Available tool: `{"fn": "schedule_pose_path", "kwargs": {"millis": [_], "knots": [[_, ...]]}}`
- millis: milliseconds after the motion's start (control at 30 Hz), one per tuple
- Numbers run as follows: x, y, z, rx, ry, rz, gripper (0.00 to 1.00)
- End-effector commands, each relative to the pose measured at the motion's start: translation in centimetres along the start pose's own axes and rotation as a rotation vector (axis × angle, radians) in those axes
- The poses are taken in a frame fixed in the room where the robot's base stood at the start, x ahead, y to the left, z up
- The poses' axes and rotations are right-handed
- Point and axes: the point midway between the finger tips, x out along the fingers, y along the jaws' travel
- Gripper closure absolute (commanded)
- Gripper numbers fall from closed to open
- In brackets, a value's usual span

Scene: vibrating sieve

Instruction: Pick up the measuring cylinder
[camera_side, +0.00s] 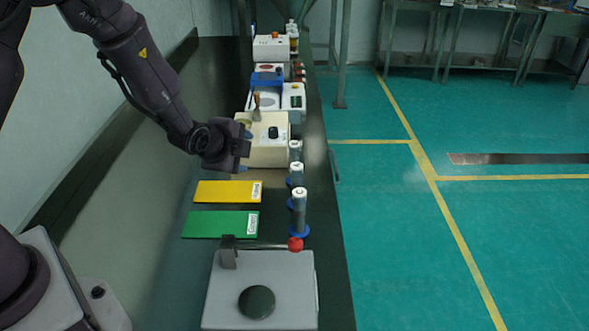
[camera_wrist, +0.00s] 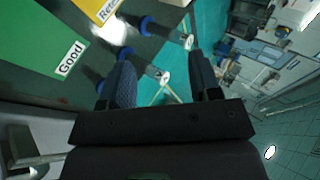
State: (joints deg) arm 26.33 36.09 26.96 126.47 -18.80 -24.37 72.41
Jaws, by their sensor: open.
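Several measuring cylinders with blue bases and pale tops stand upright in a row along the right edge of the bench. The nearest cylinder (camera_side: 299,208) is in front, the middle cylinder (camera_side: 297,175) and the far cylinder (camera_side: 295,151) are behind it. My gripper (camera_side: 246,148) is left of the far cylinders, above the bench, apart from them. In the wrist view my gripper's two fingers (camera_wrist: 159,62) are spread apart. One cylinder (camera_wrist: 147,66) appears between the fingers in that picture, further off, and another cylinder (camera_wrist: 165,33) appears above it. Nothing is held.
A yellow mat (camera_side: 222,191) and a green mat (camera_side: 215,224) lie left of the cylinders. A grey device (camera_side: 290,290) with a red-knobbed lever stands in front. A beige machine (camera_side: 268,150) and other instruments stand behind. The bench's right edge is close to the cylinders.

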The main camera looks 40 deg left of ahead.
Motion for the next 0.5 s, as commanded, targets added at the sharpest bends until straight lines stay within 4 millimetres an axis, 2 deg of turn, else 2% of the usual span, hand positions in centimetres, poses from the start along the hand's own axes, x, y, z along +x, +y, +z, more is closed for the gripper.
{"fn": "schedule_pose_path", "kwargs": {"millis": [33, 200, 333, 500], "knots": [[1.6, 0.9, 0.4, 0.121, -0.026, -0.045, 0.43], [5.0, 2.0, 1.4, 0.547, -0.1, -0.239, 0.43], [6.6, 2.6, 1.6, 0.906, -0.151, -0.403, 0.43], [7.4, 3.7, 0.7, 1.348, -0.202, -0.632, 0.43]]}}
